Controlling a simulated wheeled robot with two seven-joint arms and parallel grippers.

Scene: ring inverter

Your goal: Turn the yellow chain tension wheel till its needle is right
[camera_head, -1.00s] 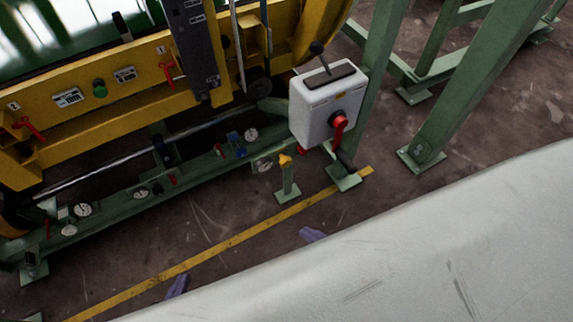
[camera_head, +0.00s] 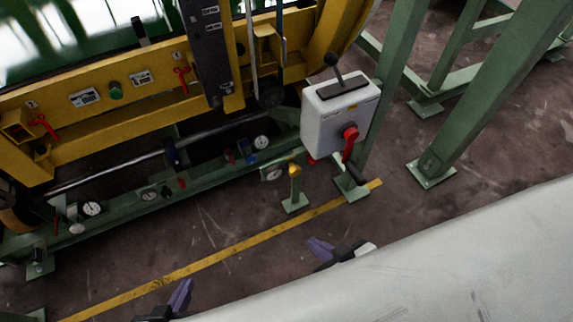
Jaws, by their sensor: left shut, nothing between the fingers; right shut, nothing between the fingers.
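A small yellow part (camera_head: 295,170), which looks like the yellow wheel, sits atop a short green post (camera_head: 296,190) in the middle of the view. A round white gauge (camera_head: 273,174) is just left of it, partly hidden; its needle is too small to read. My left gripper (camera_head: 182,294), with purple fingers, is shut and empty at the bottom, left of and nearer than the post. My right gripper (camera_head: 320,248) is shut and empty below and a little right of the post, apart from it.
A grey control box (camera_head: 335,118) with a red rotary handle (camera_head: 350,136) and black lever stands right of the post. More gauges (camera_head: 91,208) line the green rail. A yellow frame (camera_head: 150,90) fills the upper left. Bare floor with a yellow line (camera_head: 225,253) lies in front.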

